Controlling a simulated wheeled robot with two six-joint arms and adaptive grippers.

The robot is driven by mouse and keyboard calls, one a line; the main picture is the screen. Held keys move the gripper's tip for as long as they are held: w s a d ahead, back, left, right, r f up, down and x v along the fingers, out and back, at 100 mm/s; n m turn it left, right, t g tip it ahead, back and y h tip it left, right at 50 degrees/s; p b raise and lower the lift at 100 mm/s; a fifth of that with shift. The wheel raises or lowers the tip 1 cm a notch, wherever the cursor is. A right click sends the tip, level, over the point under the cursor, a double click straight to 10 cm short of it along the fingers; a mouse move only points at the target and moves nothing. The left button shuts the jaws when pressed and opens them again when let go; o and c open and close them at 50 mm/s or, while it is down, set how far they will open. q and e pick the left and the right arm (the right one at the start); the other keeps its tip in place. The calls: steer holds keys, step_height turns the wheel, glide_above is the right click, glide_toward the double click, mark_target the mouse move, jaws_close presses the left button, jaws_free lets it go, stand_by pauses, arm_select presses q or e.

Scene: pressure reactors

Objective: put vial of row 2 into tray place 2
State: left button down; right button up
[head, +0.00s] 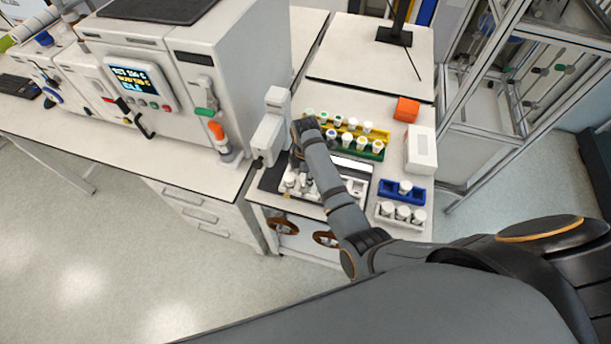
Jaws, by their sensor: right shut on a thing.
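My right arm reaches across the bench, and my right gripper (298,162) is over the back left of a dark plate with a white rack of vials (302,184). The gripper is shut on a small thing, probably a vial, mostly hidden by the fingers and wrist. Behind the arm stand a yellow rack (376,136) and a green rack (373,155), both with white-capped vials. A blue tray (387,194) with one vial and a white tray (384,220) with several vials stand at the front right. Row and place numbers cannot be read. My left gripper is not in view.
A white upright device (271,130) stands close left of the gripper. The large reactor cabinet (225,60) is further left. An orange box (406,109) and a white box (421,150) stand at the right. A metal frame (490,130) rises beyond the right edge.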

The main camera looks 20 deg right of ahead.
steer(key=shift+f, duration=0.25)
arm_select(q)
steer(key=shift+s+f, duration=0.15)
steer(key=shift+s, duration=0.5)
arm_select(e)
steer(key=shift+f, duration=0.1)
arm_select(q)
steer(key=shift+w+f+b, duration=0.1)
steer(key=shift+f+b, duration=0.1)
steer(key=shift+b, duration=0.1)
arm_select(e)
steer(key=shift+f, duration=1.15)
steer(key=o, duration=1.1)
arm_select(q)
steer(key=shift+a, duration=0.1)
arm_select(e)
step_height(320, 180, up, 8)
steer(key=shift+f, duration=0.2)
